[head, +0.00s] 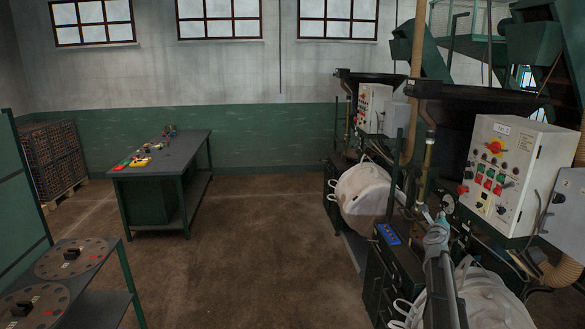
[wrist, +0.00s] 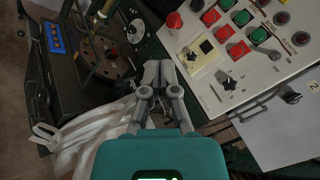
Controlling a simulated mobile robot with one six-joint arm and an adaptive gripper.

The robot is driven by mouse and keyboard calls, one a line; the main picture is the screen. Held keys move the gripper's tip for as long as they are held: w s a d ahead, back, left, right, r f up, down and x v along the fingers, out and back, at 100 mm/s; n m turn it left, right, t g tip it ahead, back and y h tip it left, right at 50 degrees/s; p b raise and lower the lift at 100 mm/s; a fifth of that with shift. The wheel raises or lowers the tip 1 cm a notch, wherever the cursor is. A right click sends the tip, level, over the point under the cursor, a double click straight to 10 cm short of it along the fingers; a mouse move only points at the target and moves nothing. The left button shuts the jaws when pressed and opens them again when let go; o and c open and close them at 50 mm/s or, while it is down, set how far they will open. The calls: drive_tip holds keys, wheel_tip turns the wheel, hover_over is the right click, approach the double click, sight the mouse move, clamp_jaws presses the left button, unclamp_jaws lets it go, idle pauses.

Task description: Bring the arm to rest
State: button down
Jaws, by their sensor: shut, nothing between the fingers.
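My gripper (wrist: 160,72) is shut with nothing between its fingers in the wrist view. In the head view my arm rises at the lower right, with the gripper (head: 443,216) small near the machine, left of and below the control box (head: 498,178). A white bulk bag (head: 490,305) hangs below and right of the arm, and it also shows under the gripper in the wrist view (wrist: 92,140).
A second white bag (head: 363,192) and control box (head: 376,106) are farther back. A green table (head: 165,158) with small items stands at left, and a shelf with round plates (head: 75,258) is nearer. The middle floor is clear.

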drive_tip(key=s+a+f+n+g+y+b, duration=0.1)
drive_tip(key=s+a+f+n+g+y, duration=0.2)
drive_tip(key=a+n, duration=0.55)
drive_tip(key=s+a+f+n+y, duration=0.3)
drive_tip(key=a+f+n+y, duration=0.25)
drive_tip(key=a, duration=0.55)
drive_tip(key=s+a+f+n+g+y+b, duration=0.1)
drive_tip(key=s+a+f+n+g+y, duration=0.2)
drive_tip(key=a+n, duration=0.5)
drive_tip(key=s+a+f+n+g, duration=0.3)
drive_tip(key=s+f, duration=0.1)
drive_tip(key=s, duration=0.4)
drive_tip(key=s+a+f+n+g+h+b, duration=0.1)
drive_tip(key=s+a+f+n+g, duration=0.2)
drive_tip(key=s, duration=0.6)
drive_tip(key=s+a+f+n+g+h, duration=0.1)
drive_tip(key=s+a+f+n+g, duration=0.3)
drive_tip(key=s, duration=0.5)
drive_tip(key=shift+s+a+f+n+b, duration=0.2)
drive_tip(key=shift+a+f+n+b, duration=0.2)
drive_tip(key=shift+f+n, duration=0.2)
